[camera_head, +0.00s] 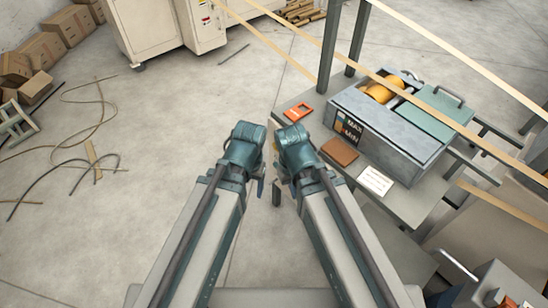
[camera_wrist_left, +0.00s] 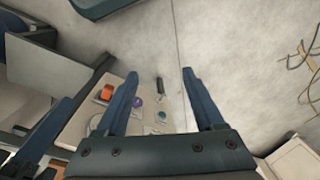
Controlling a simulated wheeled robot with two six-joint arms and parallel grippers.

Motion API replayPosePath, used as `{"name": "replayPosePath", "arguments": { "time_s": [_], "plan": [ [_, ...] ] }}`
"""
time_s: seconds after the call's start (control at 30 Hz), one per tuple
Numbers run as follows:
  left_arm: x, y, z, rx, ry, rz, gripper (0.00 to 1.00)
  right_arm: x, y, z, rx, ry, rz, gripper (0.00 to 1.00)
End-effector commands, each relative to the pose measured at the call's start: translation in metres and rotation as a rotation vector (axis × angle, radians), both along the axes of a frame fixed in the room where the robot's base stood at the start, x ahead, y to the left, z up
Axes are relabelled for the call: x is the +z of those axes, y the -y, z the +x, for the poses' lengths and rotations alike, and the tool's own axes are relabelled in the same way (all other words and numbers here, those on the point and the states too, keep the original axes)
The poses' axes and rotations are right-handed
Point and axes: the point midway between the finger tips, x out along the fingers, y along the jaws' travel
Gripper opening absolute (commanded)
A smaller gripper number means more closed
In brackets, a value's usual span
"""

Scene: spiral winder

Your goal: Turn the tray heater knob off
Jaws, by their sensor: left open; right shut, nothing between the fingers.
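In the left wrist view, a pale panel (camera_wrist_left: 82,122) carries an orange-red control (camera_wrist_left: 107,92), a round purple knob (camera_wrist_left: 137,102) and a small teal knob (camera_wrist_left: 162,115). Which one is the tray heater knob, and its setting, I cannot tell. My left gripper (camera_wrist_left: 158,72) is open, with its fingers apart and nothing between them; the panel lies beyond and partly behind its left finger. In the head view my left gripper (camera_head: 260,187) is mostly hidden by its wrist. My right gripper (camera_head: 278,172) is close beside it, shut and empty. Knobs are not clear in the head view.
In the head view, a grey machine box (camera_head: 372,150) with a MAX/MIN label stands on a table (camera_head: 412,205) at the right. A dark upright piece (camera_head: 276,193) is near my grippers. Wooden strips cross above the box. The floor at the left is mostly open, with loose curled strips (camera_head: 88,125).

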Motion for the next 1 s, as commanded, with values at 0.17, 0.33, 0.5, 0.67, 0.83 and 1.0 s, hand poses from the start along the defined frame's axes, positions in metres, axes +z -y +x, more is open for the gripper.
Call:
{"name": "replayPosePath", "arguments": {
  "time_s": [0.17, 0.33, 0.5, 0.67, 0.83, 1.0],
  "plan": [
    [-0.081, -0.015, 0.010, 0.047, 0.015, -0.017, 0.81, -0.080, 0.000, 0.000, 0.001, 0.001, -0.001, 0.00],
    [-0.137, -0.028, 0.018, 0.087, 0.027, -0.032, 0.81, -0.136, 0.000, 0.000, 0.003, 0.002, 0.000, 0.00],
    [-0.193, -0.041, 0.026, 0.125, 0.042, -0.055, 0.81, -0.192, 0.000, 0.001, 0.004, 0.002, -0.001, 0.00],
    [-0.246, -0.052, 0.034, 0.149, 0.056, -0.090, 0.81, -0.245, 0.000, 0.001, 0.005, 0.003, -0.001, 0.00],
    [-0.297, -0.057, 0.044, 0.146, 0.078, -0.159, 0.81, -0.297, 0.000, 0.001, 0.006, 0.003, -0.002, 0.00],
    [-0.335, -0.052, 0.059, 0.093, 0.122, -0.291, 0.81, -0.340, 0.000, 0.001, 0.008, 0.004, -0.001, 0.00]
  ]
}}
